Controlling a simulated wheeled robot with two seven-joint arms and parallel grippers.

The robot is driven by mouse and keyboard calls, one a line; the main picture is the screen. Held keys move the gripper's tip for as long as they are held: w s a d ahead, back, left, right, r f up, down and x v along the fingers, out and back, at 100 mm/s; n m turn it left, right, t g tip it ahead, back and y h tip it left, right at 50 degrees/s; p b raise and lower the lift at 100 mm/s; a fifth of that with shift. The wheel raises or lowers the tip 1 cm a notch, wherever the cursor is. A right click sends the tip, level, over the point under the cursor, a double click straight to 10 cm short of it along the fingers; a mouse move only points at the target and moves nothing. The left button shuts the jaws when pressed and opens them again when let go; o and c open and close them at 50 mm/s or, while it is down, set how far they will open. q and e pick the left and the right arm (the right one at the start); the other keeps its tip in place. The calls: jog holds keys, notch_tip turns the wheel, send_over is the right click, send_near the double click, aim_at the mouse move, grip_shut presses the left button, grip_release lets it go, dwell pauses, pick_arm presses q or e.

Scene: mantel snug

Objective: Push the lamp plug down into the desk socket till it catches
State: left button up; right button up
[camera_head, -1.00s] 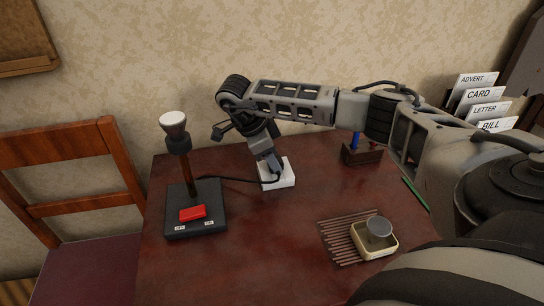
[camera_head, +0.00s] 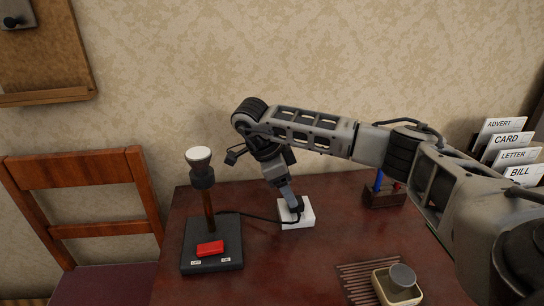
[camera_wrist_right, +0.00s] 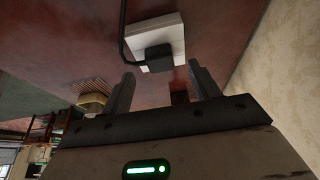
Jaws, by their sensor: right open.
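The black lamp plug (camera_head: 297,207) sits at the white desk socket (camera_head: 307,215); how deep it is cannot be told. In the right wrist view the plug (camera_wrist_right: 155,59) is against the face of the socket (camera_wrist_right: 165,32), its cord running off upward. My right gripper (camera_head: 289,197) is just above the plug. The right wrist view shows its two fingers (camera_wrist_right: 160,71) apart, with nothing held between them. The lamp (camera_head: 208,208) stands to the left on a black base with a red switch, its cord leading to the plug. My left gripper is out of view.
A wooden holder with blue and red items (camera_head: 384,196) stands right of the socket. A small cream tin (camera_head: 397,288) sits on a slatted mat (camera_head: 356,279) at front right. A letter rack (camera_head: 505,150) is at far right. A chair (camera_head: 85,200) stands left of the table.

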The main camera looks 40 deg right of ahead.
jog(key=p+v, duration=0.2)
jog(key=v, duration=0.9)
jog(key=shift+r+p, duration=0.25)
jog(key=shift+p, duration=0.15)
jog(key=shift+a, duration=0.1)
